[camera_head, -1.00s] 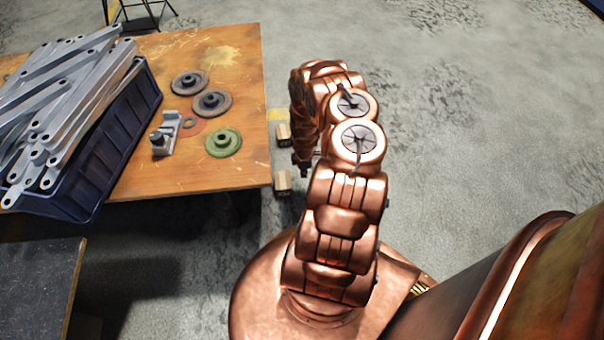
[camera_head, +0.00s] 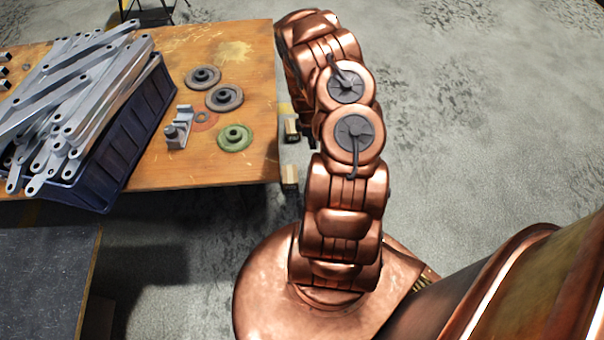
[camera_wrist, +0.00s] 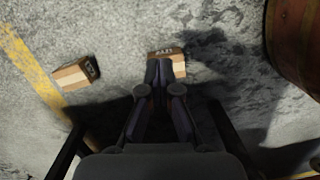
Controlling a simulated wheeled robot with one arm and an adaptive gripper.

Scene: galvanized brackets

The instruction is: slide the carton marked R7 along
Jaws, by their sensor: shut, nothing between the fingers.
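Two small brown cartons lie on the floor. In the wrist view one carton (camera_wrist: 75,73) is at the left beside a yellow line, with a dark mark on one end. The other carton (camera_wrist: 178,64) is at the centre, with dark print on its top edge. The print is too blurred to read, so I cannot tell which is R7. My gripper (camera_wrist: 160,66) is shut and empty, its fingertips overlapping the centre carton in the picture; contact cannot be told. In the head view both cartons, one farther (camera_head: 291,130) and one nearer (camera_head: 290,178), show between table and arm.
A wooden table (camera_head: 240,165) at the left holds a dark blue crate (camera_head: 125,150) of metal brackets, several discs and a metal clamp-like part. A dark-topped surface (camera_head: 45,270) stands at lower left. A copper rounded body (camera_wrist: 295,40) is at the wrist view's right. Floor at right is open.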

